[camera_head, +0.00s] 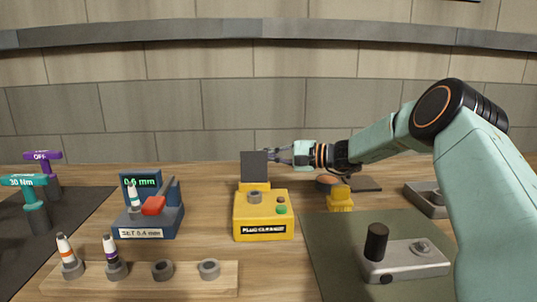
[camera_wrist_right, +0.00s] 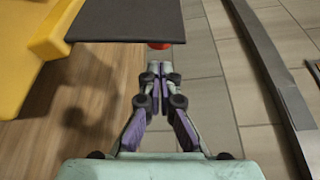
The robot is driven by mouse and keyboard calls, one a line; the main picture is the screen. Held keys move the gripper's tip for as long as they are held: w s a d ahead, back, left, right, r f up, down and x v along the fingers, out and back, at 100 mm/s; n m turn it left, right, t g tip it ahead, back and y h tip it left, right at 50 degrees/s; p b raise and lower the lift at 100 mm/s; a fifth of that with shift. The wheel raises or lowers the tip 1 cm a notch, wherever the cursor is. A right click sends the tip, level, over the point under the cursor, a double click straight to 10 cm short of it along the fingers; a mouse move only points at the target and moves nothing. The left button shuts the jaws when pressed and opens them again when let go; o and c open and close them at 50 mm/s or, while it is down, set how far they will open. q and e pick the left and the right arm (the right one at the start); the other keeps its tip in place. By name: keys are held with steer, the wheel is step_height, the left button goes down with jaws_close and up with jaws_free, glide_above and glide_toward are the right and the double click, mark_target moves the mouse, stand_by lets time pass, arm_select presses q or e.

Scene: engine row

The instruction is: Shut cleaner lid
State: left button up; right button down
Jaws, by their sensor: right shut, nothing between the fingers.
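The yellow plug cleaner (camera_head: 263,215) stands on the bench in the middle of the head view, with a grey socket and a green button on top. Its dark lid (camera_head: 254,165) stands upright at the back, open. My right gripper (camera_head: 271,155) is shut and empty, with its tips at the lid's right edge; contact cannot be told. In the right wrist view the shut fingertips (camera_wrist_right: 158,68) are just below the dark lid (camera_wrist_right: 130,22), with a yellow part (camera_wrist_right: 50,35) of the cleaner at upper left. My left gripper is not in view.
A blue tester (camera_head: 150,222) stands left of the cleaner, and a wooden plug rack (camera_head: 140,289) lies in front. A small yellow object (camera_head: 340,200) and a green mat (camera_head: 335,270) with a grey metal part (camera_head: 408,262) are at right. A tiled wall is behind.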

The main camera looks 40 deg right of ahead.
steer(key=shift+s+a+r, duration=0.25)
steer(key=shift+s+a, duration=0.35)
steer(key=shift+s, duration=0.1)
steer(key=shift+d, duration=0.1)
